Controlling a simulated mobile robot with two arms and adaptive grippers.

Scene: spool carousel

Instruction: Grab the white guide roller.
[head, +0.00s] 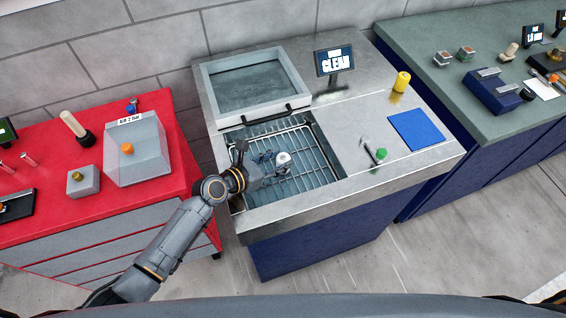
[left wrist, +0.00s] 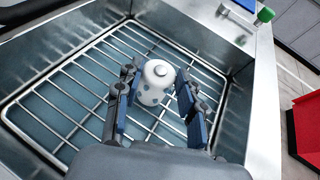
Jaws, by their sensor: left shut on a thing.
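The white guide roller (head: 283,158) is a short white cylinder in the open metal basin, over the wire rack (head: 306,165). In the left wrist view the roller (left wrist: 155,82) stands roughly upright with dark spots on its side. My left gripper (head: 272,160) reaches down into the basin from the left. Its blue-padded fingers (left wrist: 154,95) lie on both sides of the roller and are shut on it. I cannot tell whether the roller touches the rack. My right gripper is not in view.
A framed lid (head: 253,80) stands behind the basin. A green-capped tool (head: 378,154), a blue mat (head: 417,130) and a yellow cylinder (head: 401,82) are on the steel top to the right. The basin's metal walls surround my gripper closely.

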